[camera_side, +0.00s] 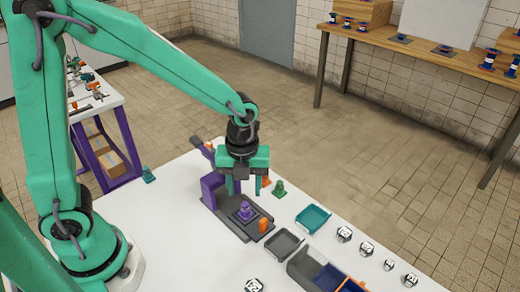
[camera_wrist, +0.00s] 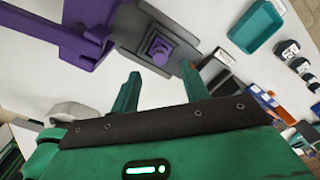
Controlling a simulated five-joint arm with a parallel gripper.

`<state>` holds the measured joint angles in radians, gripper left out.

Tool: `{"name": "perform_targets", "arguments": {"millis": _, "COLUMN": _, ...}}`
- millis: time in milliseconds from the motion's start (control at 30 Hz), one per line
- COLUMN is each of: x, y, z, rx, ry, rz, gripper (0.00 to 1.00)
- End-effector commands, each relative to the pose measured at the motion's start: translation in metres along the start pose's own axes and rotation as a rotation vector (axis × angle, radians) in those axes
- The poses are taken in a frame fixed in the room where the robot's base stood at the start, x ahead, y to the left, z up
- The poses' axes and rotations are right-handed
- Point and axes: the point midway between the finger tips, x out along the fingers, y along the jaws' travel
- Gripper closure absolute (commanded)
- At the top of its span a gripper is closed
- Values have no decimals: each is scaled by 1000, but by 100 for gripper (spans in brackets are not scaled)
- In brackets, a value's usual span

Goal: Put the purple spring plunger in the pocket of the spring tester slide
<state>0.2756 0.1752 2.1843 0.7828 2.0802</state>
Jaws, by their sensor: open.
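The purple spring plunger (camera_side: 245,212) stands upright on the dark grey slide of the spring tester (camera_side: 228,219). In the wrist view the plunger (camera_wrist: 160,48) shows as a stepped purple block on the grey plate (camera_wrist: 140,40). It appears to sit at the pocket, but I cannot tell how deep. The tester's purple body (camera_side: 209,189) rises at the slide's left end. My gripper (camera_side: 244,190) is open and empty above the slide, its fingers pointing down. In the wrist view its two fingers (camera_wrist: 160,76) are spread apart, with the plunger beyond the tips.
An orange knob (camera_side: 263,225) stands at the slide's near right end. A grey tray (camera_side: 284,243), a teal tray (camera_side: 313,219) and dark bins (camera_side: 310,268) lie to the right. A green piece (camera_side: 279,189) stands behind. White table is free at the front left.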

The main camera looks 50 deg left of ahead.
Motion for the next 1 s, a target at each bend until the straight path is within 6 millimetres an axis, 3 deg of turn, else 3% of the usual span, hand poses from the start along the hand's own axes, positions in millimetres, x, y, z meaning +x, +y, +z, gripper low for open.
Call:
{"name": "perform_targets", "arguments": {"millis": 200, "x": -35, "y": -1, "z": 1, "rx": 0, "ry": -3, "rz": -5, "gripper": 55}}
{"name": "perform_targets", "arguments": {"millis": 400, "x": -51, "y": 0, "z": 0, "rx": 0, "ry": -1, "rz": -2, "gripper": 55}}
{"name": "perform_targets", "arguments": {"millis": 1000, "x": -54, "y": 0, "z": 0, "rx": 0, "ry": 0, "rz": -1, "gripper": 55}}
